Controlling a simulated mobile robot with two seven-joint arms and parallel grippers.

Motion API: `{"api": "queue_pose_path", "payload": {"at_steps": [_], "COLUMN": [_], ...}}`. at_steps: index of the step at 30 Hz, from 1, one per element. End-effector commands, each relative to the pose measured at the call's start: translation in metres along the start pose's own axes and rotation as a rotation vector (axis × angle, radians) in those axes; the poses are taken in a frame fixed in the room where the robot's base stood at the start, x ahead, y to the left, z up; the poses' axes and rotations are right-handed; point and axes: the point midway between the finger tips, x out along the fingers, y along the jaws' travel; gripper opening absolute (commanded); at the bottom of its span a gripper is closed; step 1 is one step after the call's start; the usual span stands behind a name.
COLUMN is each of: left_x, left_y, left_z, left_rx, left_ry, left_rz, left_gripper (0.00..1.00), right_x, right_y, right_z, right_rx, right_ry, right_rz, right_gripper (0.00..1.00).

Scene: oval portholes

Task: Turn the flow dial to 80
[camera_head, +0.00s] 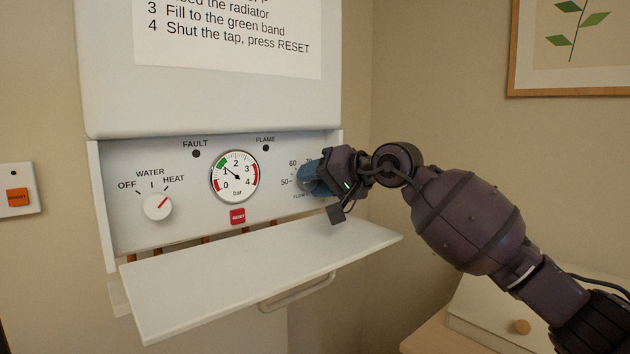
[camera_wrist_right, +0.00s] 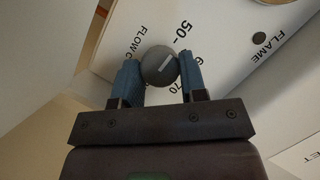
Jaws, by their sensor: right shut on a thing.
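The flow dial (camera_wrist_right: 158,65) is a round grey knob with a white pointer line. It sits on the white boiler panel (camera_head: 130,230). My right gripper (camera_head: 313,178) is at the panel's right end, its blue fingers on either side of the dial and shut on it. In the right wrist view the pointer slants to the upper right, towards the part of the scale between 50 and 60; the exact reading is hard to tell. My left gripper is not in view.
Left on the panel are a water knob (camera_head: 157,206), a pressure gauge (camera_head: 234,177) and a red reset button (camera_head: 237,216). A white flap (camera_head: 250,275) with a handle (camera_head: 298,293) juts out below the gripper. A white box (camera_head: 495,318) stands lower right.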

Motion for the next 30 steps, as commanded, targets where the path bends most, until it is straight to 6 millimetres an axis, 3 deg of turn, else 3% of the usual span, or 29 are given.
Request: {"api": "queue_pose_path", "payload": {"at_steps": [30], "left_x": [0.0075], "left_y": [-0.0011], "left_z": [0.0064], "left_rx": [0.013], "left_ry": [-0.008], "left_rz": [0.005], "left_gripper": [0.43], "right_x": [0.0007], "right_y": [0.0047], "right_z": [0.0015], "right_rx": [0.532], "right_ry": [-0.001], "right_rz": [-0.219], "right_gripper": [0.15]}}
